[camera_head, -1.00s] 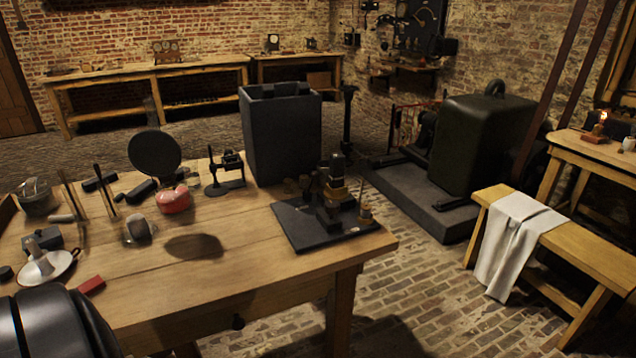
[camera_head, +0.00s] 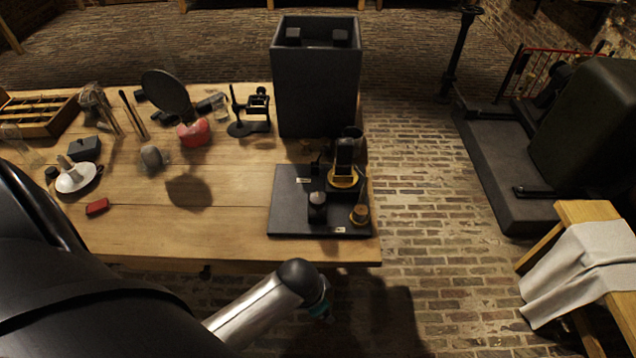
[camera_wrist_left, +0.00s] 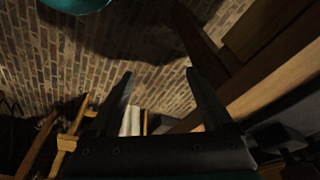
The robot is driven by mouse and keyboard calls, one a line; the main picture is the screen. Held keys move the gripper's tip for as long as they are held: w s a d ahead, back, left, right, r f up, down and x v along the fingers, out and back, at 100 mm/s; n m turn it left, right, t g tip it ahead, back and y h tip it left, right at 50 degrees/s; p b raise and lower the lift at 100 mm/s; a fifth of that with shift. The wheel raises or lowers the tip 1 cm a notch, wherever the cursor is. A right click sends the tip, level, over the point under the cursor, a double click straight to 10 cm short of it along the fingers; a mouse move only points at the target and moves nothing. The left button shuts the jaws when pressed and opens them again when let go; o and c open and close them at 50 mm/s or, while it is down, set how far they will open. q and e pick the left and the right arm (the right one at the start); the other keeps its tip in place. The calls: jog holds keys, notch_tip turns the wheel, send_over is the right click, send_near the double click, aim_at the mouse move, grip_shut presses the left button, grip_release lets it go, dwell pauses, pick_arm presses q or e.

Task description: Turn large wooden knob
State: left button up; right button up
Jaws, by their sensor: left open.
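A black board (camera_head: 288,208) lies at the table's right front corner and carries a small apparatus. On it are a dark upright block on a wood-coloured round base (camera_head: 343,178), a smaller wood-coloured knob (camera_head: 360,215) and a dark round-topped post (camera_head: 317,207). I cannot tell for sure which part is the large wooden knob. My left arm reaches in from the lower left, ending in front of the table edge. In the left wrist view my left gripper (camera_wrist_left: 163,98) is open and empty, over the brick floor. My right gripper is not in view.
The wooden table (camera_head: 235,225) also holds a tall dark box (camera_head: 316,90), a red pot (camera_head: 194,133), a white candle dish (camera_head: 76,178) and several small tools. A bench with a cloth (camera_head: 582,270) stands at the right. Brick floor between is clear.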

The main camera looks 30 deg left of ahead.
pick_arm(q)
jog(key=w+d+r+m+p, duration=0.1)
jog(key=w+r+m+p, duration=0.15)
jog(key=r, duration=0.65)
notch_tip(320, 180, up, 17)
jog(key=m+g+p, duration=0.2)
jog(key=m+p, duration=0.1)
jog(key=m, duration=0.7)
send_over(317, 197)
jog(key=shift+n+y, duration=0.25)
jog(key=shift+y, duration=0.15)
notch_tip(317, 197, down, 15)
jog(key=b, duration=0.2)
jog(key=shift+d+r+b, duration=0.1)
jog(key=shift+r+b, duration=0.05)
jog(key=shift+b, duration=0.25)
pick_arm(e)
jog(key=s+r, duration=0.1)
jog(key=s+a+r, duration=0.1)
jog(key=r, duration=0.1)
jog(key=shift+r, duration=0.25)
pick_arm(q)
grip_shut()
